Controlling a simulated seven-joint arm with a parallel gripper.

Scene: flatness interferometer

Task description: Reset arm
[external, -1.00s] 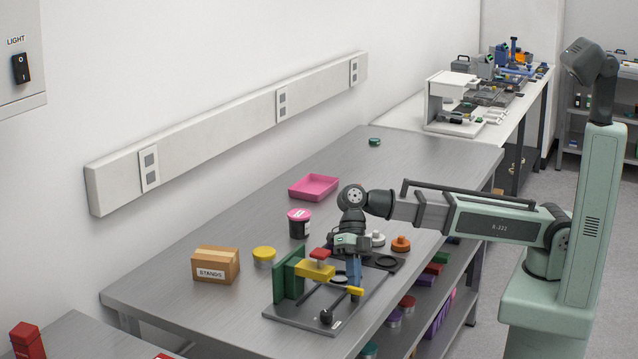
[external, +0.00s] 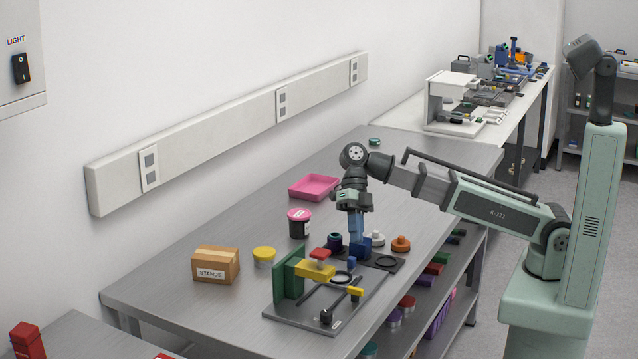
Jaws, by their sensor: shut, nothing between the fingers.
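My gripper (external: 356,238) points straight down with its blue fingers together and empty. It is above the back part of the interferometer fixture, in front of a blue block (external: 366,248) or just over it; I cannot tell whether they touch. The fixture's grey base plate (external: 300,318) lies on the steel bench.
The bench's far end is mostly clear.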

